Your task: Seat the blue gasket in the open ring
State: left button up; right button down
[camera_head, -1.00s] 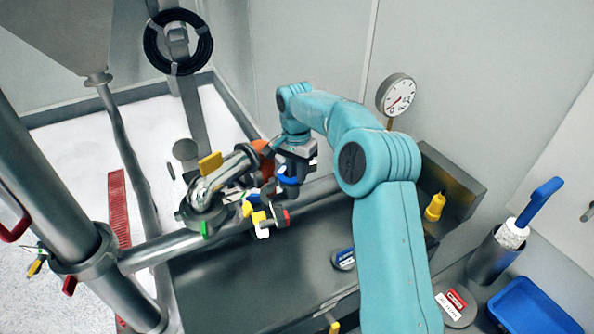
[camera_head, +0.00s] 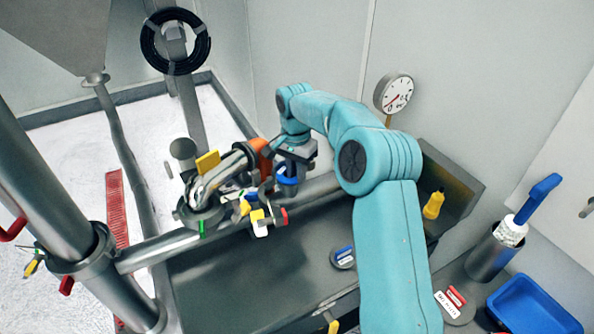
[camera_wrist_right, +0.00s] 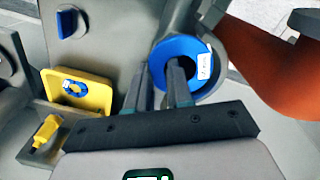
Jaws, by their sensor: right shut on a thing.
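The blue gasket (camera_wrist_right: 199,52) is a thick blue ring with a white label in the right wrist view. My right gripper (camera_wrist_right: 164,72) is shut on its rim, with one finger outside and the other at its hole. In the head view the blue gasket (camera_head: 287,181) hangs below my right gripper, beside the pipe assembly with coloured handles (camera_head: 205,205). The open ring cannot be told clearly from the clamps and fittings there. My left gripper is not in view.
An orange pipe piece (camera_wrist_right: 265,50) is close beside the gasket. A steel trough (camera_head: 270,285) lies below. A yellow bottle (camera_head: 433,205), a gauge (camera_head: 394,93), a brush holder (camera_head: 489,258) and a blue tray (camera_head: 535,308) stand to the right.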

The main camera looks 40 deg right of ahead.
jog(key=c, duration=0.9)
grip_release()
jog(key=shift+c, duration=0.2)
notch_tip(320, 180, up, 16)
jog(key=p, duration=0.3)
jog(key=shift+w+r+p, duration=0.15)
jog(key=shift+w+p, duration=0.05)
jog(key=shift+p, duration=0.1)
